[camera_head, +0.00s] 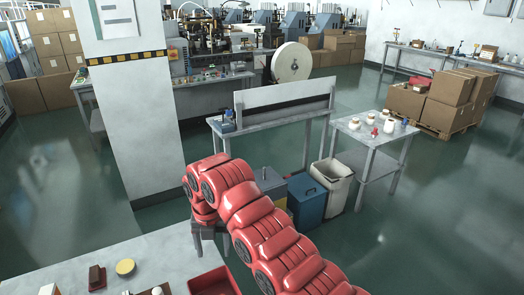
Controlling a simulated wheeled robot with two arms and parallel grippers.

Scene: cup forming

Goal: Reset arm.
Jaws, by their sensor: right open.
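My right arm (270,235), red and jointed, comes in from the bottom right, rises to the middle of the view and bends downward. My right gripper (212,246) hangs below the bend, dark grey, with its fingers apart and nothing seen between them. It is near the far right edge of the light grey table (62,272), above the red tray (214,281) in the picture. Whether it touches anything cannot be told. My left gripper is not in view.
A blue bin (307,200) and a white bin (331,183) stand beyond my arm, beside a small table (372,139). A white pillar (130,120) stands left. Green floor (440,210) is clear at right.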

